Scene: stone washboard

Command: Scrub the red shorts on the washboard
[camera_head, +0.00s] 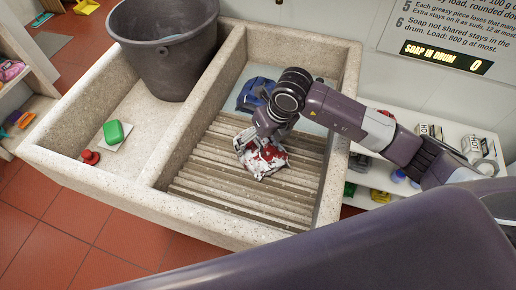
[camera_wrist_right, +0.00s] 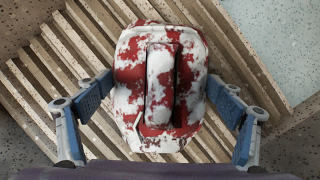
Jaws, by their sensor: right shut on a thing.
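The red shorts (camera_head: 262,161) are bunched on the ribbed washboard (camera_head: 240,203), covered in white patches that look like suds. They fill the middle of the right wrist view (camera_wrist_right: 160,85), red with white blotches and a raised fold in the centre. My right gripper (camera_head: 264,142) reaches down from the right onto the shorts and is shut on them. In the right wrist view its two blue-grey fingers stand at either side of the cloth. Part of the shorts is hidden behind the gripper in the head view. My left gripper does not show.
A dark grey bucket (camera_head: 168,50) stands on the left basin's back part. A green soap bar (camera_head: 114,132) lies on a white piece near a red plug (camera_head: 90,157). Blue cloth (camera_head: 254,94) lies behind the washboard. Stone walls (camera_head: 165,165) border the basin.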

